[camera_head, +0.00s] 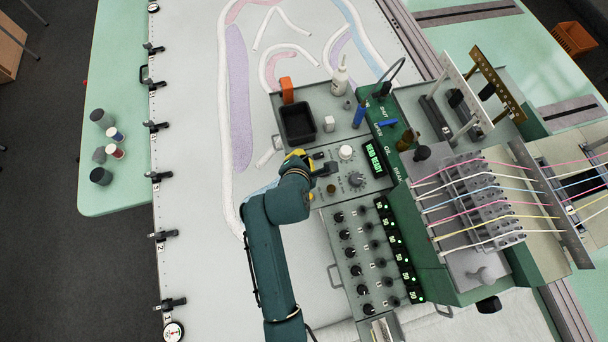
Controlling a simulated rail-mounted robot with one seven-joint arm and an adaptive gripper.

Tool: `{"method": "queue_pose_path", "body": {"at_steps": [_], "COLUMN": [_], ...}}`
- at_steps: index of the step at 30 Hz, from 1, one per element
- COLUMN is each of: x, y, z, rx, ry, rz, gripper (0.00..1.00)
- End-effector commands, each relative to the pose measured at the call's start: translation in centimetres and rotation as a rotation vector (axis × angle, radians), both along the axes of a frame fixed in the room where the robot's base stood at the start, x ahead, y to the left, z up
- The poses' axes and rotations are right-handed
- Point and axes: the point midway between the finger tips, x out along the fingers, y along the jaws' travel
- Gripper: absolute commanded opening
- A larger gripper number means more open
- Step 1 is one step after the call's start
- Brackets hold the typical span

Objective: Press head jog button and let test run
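My gripper (324,165) hangs over the upper panel of the grey control console (318,208). Its dark fingers are small and seen from above, so I cannot tell whether they are open or shut. To its right are a round white knob or button (346,152) and a grey dial (355,179). A small brown button (331,188) is just below the fingers. No label that I can read marks a head jog button, and my wrist hides part of the panel.
A black tray (297,123), an orange block (287,90) and a white bottle (340,80) stand above the panel. Threaded needle blocks (470,200) are at right. Several black knobs and green lights fill the lower panel (372,255). Thread spools (103,118) stand at far left.

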Motion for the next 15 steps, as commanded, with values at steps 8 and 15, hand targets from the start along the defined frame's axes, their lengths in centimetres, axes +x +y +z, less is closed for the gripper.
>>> {"method": "queue_pose_path", "body": {"at_steps": [8, 15], "x": [0.0, 0.0], "y": [0.0, 0.0], "z": [-4.2, -6.9], "rx": [0.001, 0.0], "ry": [0.0, 0.001], "rz": [-0.001, 0.0], "gripper": [0.0, 0.0]}}
